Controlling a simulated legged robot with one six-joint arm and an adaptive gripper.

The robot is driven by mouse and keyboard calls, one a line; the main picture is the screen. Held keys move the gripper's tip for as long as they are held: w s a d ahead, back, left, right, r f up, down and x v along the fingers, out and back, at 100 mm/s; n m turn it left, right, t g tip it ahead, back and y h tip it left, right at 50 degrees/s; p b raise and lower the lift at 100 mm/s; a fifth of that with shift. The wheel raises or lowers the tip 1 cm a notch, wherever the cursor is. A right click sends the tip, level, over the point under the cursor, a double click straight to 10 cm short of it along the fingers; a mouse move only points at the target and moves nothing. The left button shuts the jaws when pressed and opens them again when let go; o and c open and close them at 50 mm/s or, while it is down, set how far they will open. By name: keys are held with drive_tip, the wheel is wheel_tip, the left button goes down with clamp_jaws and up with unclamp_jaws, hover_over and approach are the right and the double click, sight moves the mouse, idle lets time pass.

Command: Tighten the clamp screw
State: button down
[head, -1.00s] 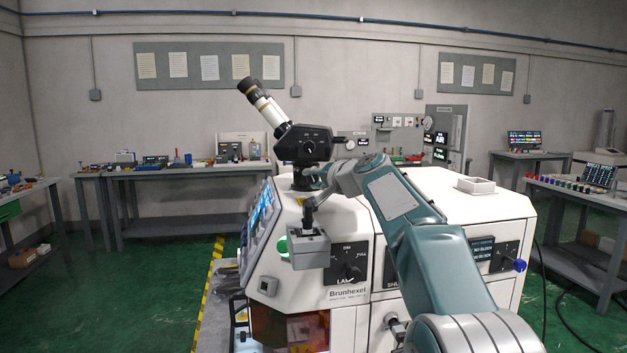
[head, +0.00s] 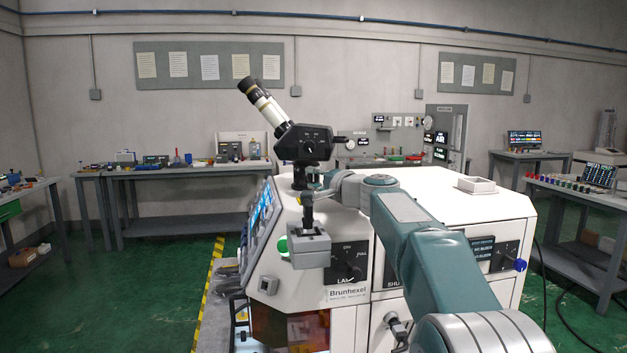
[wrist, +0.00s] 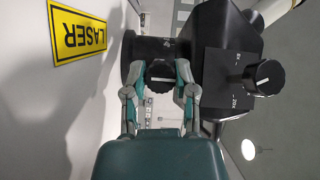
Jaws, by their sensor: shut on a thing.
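The clamp screw (wrist: 160,75) is a dark ridged knob on the black collar (wrist: 147,48) under the microscope head, seen in the wrist view. My gripper (wrist: 157,74) has one finger on either side of the knob and is shut on it. The black microscope (head: 302,145) stands on top of the white machine in the head view, its eyepieces tilted up to the left. My gripper (head: 316,182) is by the microscope's post in that view, small and partly hidden, and the screw cannot be made out there.
A second black knob (wrist: 263,77) is on the microscope head, right of my gripper. A yellow LASER label (wrist: 79,33) is on the machine's pale surface at left.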

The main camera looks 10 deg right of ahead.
drive_tip(key=shift+w+f, duration=0.1)
drive_tip(key=shift+f, duration=0.15)
drive_tip(key=shift+c, duration=2)
unclamp_jaws()
drive_tip(key=shift+r, duration=0.2)
drive_tip(key=shift+s+d, duration=0.15)
drive_tip(key=shift+s, duration=0.15)
drive_tip(key=v, duration=1.1)
drive_tip(key=shift+s+d, duration=0.1)
drive_tip(key=shift+s, duration=0.05)
